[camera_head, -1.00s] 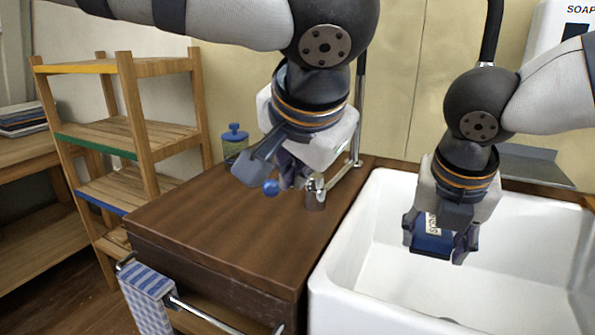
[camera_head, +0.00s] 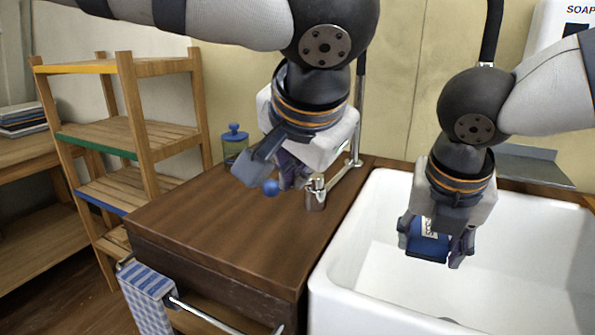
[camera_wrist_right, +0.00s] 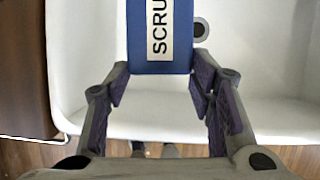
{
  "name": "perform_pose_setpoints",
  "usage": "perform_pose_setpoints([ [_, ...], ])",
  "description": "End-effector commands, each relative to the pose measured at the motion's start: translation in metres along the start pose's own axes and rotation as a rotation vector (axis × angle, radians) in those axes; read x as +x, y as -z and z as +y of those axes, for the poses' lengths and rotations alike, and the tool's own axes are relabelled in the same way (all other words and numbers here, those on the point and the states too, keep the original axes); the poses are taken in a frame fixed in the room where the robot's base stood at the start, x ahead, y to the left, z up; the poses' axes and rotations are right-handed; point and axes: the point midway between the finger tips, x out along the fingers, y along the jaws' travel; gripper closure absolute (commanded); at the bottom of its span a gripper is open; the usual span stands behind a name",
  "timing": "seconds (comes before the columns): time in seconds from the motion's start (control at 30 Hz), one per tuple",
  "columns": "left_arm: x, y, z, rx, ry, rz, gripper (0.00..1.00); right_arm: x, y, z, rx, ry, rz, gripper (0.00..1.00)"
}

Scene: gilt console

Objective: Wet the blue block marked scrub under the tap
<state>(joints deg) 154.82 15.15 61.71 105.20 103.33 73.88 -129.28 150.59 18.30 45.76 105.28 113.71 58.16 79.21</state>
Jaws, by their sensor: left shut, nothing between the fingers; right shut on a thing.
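The blue block (camera_head: 427,245) has a white label; the letters SCRU show on it in the right wrist view (camera_wrist_right: 140,40). My right gripper (camera_head: 437,243) is shut on it and holds it over the white sink (camera_head: 400,282), near its left side. The tap's chrome base (camera_head: 316,193) stands on the wooden counter left of the sink, with a thin upright pipe (camera_head: 357,120) behind it. My left gripper (camera_head: 285,176) is shut and empty beside a small blue ball-shaped knob (camera_head: 271,187), by the chrome base. I cannot tell whether it touches the knob. No water shows.
The wooden counter top (camera_head: 220,225) is mostly clear. A blue-lidded jar (camera_head: 235,145) stands at its back. A checked cloth (camera_head: 148,298) hangs on the front rail. A wooden shelf (camera_head: 130,125) stands left. The sink drain (camera_wrist_right: 199,30) shows beyond the block.

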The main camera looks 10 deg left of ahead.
Motion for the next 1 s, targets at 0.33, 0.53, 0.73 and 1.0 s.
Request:
perform_pose_setpoints([
  [0.33,0.0,0.0,0.0,0.0,0.0,0.0,1.0,0.0,0.0,0.0,0.0,0.0,0.0,0.86],
  [0.53,0.0,0.0,0.0,0.0,0.0,0.0,1.0,-0.011,0.004,0.006,-0.001,-0.003,-0.003,0.86],
  [0.73,0.0,0.0,0.0,0.0,0.0,0.0,1.0,-0.033,0.014,0.017,-0.002,-0.001,-0.003,0.86],
  [1.0,0.0,0.0,0.0,0.0,0.0,0.0,1.0,-0.053,0.023,0.028,-0.001,0.0,0.0,0.86],
])
